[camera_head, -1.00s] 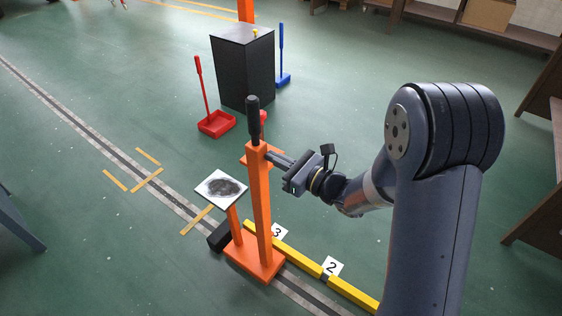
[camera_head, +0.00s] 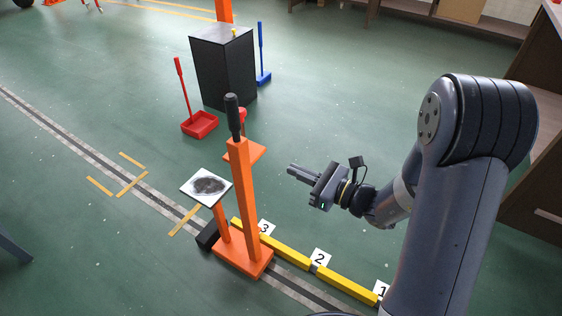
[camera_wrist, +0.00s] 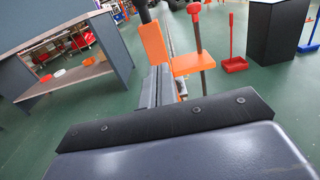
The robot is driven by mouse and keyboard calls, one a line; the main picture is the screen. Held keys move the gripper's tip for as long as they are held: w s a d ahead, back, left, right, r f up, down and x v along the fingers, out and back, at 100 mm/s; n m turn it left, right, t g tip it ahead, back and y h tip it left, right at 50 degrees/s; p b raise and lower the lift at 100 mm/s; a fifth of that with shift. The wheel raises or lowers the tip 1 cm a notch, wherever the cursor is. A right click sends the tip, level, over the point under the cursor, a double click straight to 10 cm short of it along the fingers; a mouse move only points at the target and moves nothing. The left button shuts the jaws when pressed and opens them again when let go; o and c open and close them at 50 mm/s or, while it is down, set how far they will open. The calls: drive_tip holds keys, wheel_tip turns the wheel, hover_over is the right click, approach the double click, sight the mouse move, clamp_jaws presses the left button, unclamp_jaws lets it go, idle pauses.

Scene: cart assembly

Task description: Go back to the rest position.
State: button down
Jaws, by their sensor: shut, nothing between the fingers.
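My gripper (camera_head: 305,174) is shut and empty in the head view. It points left, in the air to the right of the orange stand, with a clear gap between them. The orange stand (camera_head: 246,200) is upright and has a black handle (camera_head: 233,118) on top. A small orange plate (camera_head: 245,153) sits beside its post. In the wrist view the shut fingers (camera_wrist: 163,85) reach forward, and orange plates (camera_wrist: 192,62) of the stand show beyond them. Part of the stand is hidden there behind the gripper.
A white plate with a dark patch (camera_head: 207,186) is beside the stand. A black cabinet (camera_head: 224,70), a red dustpan (camera_head: 201,124) and a blue dustpan (camera_head: 263,77) stand behind. Yellow floor bars (camera_head: 345,284) lie in front. Brown shelving (camera_head: 535,140) is at right. Green floor is open at left.

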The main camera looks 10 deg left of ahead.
drive_tip(key=shift+v, duration=1.1)
